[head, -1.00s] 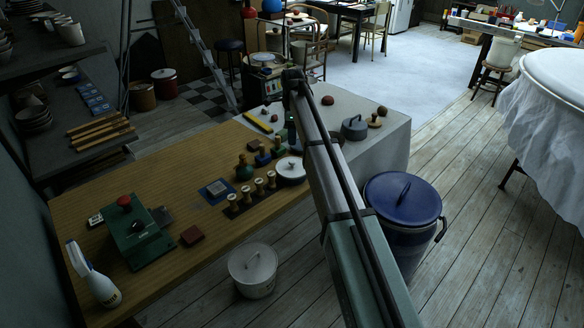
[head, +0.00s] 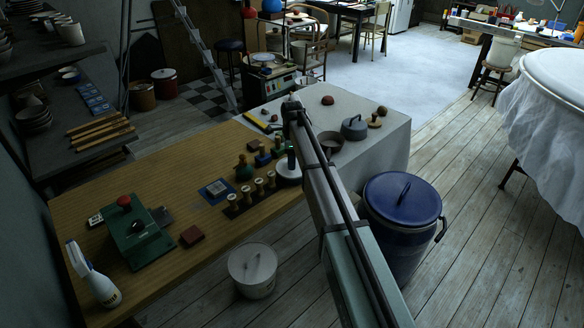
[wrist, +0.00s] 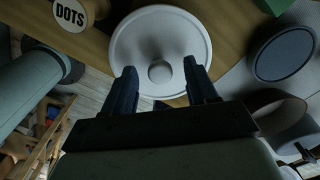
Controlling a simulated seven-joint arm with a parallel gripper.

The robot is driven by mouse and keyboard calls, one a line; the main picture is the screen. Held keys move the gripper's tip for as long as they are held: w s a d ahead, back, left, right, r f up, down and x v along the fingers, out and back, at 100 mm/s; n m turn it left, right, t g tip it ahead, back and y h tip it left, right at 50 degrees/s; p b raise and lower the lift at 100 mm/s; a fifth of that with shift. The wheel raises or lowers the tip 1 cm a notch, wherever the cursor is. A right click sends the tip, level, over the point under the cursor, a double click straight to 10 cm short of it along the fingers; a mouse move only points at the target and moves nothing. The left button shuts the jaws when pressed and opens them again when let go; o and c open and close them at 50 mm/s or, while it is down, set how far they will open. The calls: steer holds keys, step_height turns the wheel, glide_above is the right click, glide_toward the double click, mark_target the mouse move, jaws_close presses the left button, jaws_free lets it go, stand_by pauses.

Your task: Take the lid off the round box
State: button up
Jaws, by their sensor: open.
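The round box (head: 286,177) stands near the right end of the wooden table, a low white round thing, partly hidden by my gripper in the head view. In the wrist view its white lid (wrist: 133,45) is seen from above, with a round knob (wrist: 160,72) at its middle. My gripper (wrist: 159,68) is open, with one dark finger on either side of the knob in the picture. It points down over the lid. I cannot tell how high the fingertips are above it. The lid lies on the box.
Several wooden stamps (head: 259,187) stand in a row just left of the box. A "DOTS" stamp (wrist: 68,14) is close by in the wrist view. A bowl (head: 331,141) and grey lidded pot (head: 354,129) stand on the pale block to the right. A blue bin (head: 402,205) stands on the floor.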

steer(key=shift+c, duration=0.4)
jaws_close()
